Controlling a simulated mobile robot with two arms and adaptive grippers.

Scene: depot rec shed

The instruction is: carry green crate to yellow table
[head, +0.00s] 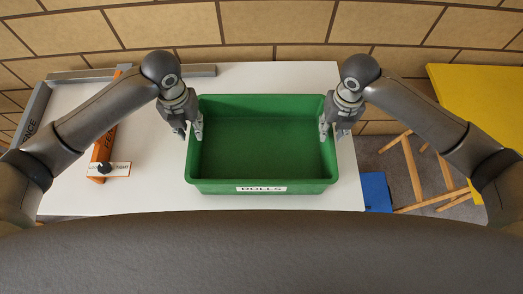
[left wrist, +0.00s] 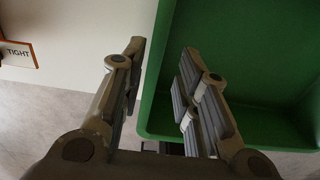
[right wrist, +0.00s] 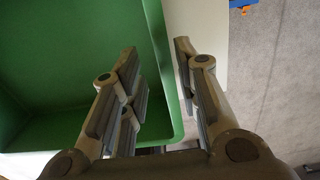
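The green crate (head: 262,187) sits on the white table, empty, with a white label on its near wall. My left gripper (head: 190,131) is at the crate's left wall. In the left wrist view the left gripper (left wrist: 160,85) is open, one finger outside the wall and one inside. My right gripper (head: 331,130) is at the right wall. In the right wrist view the right gripper (right wrist: 158,85) is open, its fingers on either side of that wall. The yellow table (head: 485,100) is at the right edge of the head view, partly hidden by my right arm.
The white table (head: 150,185) also bears an orange bar (head: 104,145) and grey bars (head: 35,112) left of the crate. A wooden stool frame (head: 412,165) and a blue object (head: 376,192) are on the floor between the tables. A brick wall is behind.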

